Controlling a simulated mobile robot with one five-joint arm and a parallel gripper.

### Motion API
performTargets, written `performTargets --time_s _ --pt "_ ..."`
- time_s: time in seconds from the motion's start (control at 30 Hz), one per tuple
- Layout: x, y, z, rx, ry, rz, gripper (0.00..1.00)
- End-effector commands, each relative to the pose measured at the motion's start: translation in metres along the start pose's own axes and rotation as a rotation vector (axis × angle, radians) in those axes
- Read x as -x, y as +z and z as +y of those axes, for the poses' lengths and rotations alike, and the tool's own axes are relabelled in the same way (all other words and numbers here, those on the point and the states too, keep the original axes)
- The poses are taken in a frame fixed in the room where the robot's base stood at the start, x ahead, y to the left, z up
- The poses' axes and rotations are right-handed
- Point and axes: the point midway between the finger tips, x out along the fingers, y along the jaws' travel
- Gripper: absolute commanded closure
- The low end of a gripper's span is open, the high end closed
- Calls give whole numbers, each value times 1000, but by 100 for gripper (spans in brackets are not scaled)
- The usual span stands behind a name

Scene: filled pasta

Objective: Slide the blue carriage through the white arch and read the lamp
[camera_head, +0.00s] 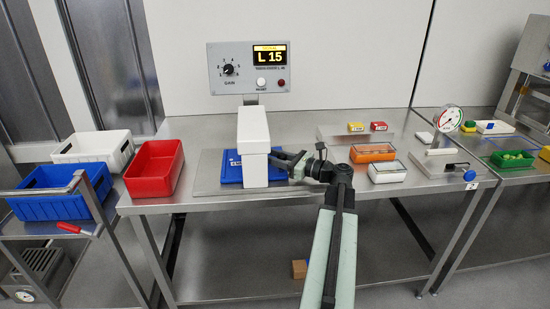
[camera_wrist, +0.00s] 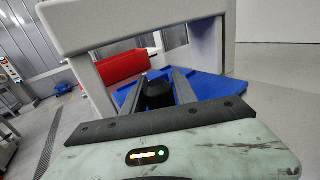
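The white arch (camera_head: 254,132) stands on a grey plate on the table. It also frames the wrist view (camera_wrist: 150,22). In the wrist view the blue carriage (camera_wrist: 212,84) shows through the opening. My gripper (camera_head: 283,160) is at the arch's right side. In the wrist view its fingers (camera_wrist: 158,82) flank a black knob (camera_wrist: 158,94) closely and look shut on it. The panel's display (camera_head: 269,56) reads "L 15" in amber. The small red lamp (camera_head: 281,83) looks dark.
A red bin (camera_head: 154,168) sits left of the arch, with white (camera_head: 93,147) and blue bins (camera_head: 62,192) beyond it. Orange (camera_head: 373,152) and white boxes (camera_head: 387,172) and a dial gauge (camera_head: 450,119) stand to the right.

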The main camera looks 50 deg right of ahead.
Motion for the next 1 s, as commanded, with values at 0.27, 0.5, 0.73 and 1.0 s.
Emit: performTargets --time_s 0.27,0.5,0.73,1.0 --pt "1 0 0 0 0 0 100" --pt "1 0 0 0 -1 0 100" --pt "1 0 0 0 -1 0 100" --pt "2 0 -1 0 -1 0 100"
